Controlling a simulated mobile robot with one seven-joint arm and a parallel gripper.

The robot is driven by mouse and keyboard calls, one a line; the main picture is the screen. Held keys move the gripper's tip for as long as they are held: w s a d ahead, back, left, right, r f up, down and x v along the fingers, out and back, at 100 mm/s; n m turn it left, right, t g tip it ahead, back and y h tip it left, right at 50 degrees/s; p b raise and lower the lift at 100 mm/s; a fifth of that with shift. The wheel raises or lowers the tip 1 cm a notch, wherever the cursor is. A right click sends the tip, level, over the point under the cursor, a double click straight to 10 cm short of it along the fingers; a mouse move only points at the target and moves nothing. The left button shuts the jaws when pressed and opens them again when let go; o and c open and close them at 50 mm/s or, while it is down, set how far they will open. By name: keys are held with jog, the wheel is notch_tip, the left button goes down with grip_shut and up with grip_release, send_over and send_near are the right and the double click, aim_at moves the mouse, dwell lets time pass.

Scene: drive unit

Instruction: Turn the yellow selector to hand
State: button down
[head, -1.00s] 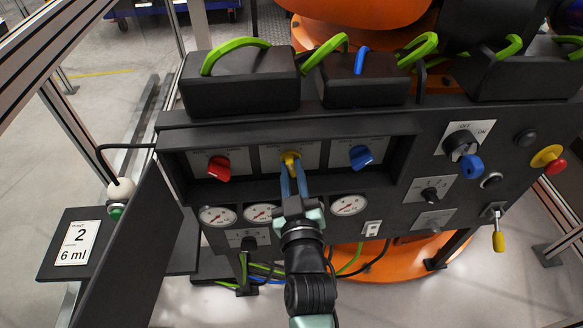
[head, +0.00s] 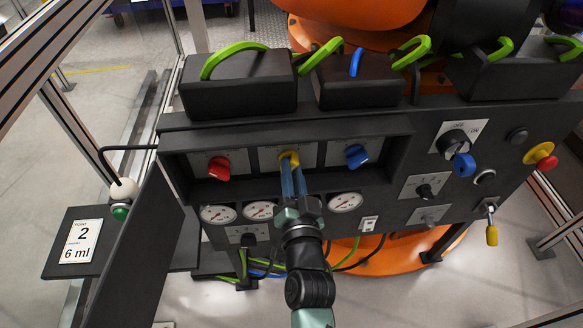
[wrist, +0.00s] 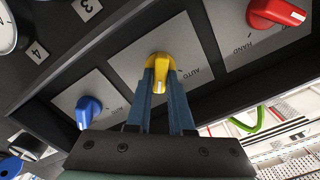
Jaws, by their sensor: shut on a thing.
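The yellow selector (head: 289,158) is the middle of three knobs in the recessed panel; it also shows in the wrist view (wrist: 159,66). My gripper (head: 292,168) reaches up to it from below. In the wrist view my gripper's blue fingers (wrist: 160,84) are shut on the yellow selector, one on each side of it. The selector's plate shows the word AUTO to one side in the wrist view; the fingers and knob hide part of the plate.
A red selector (head: 219,168) is to the left and a blue selector (head: 357,156) to the right, each close to my gripper. Round gauges (head: 260,210) sit below the recess. A dark side panel (head: 140,240) juts out at the left.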

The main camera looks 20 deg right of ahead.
jog(key=shift+m, duration=0.8)
jog(key=c, duration=0.8)
grip_release()
jog(key=shift+s, duration=0.1)
jog(key=v, duration=1.2)
jog(key=shift+s, duration=0.4)
jog(key=shift+a, duration=0.1)
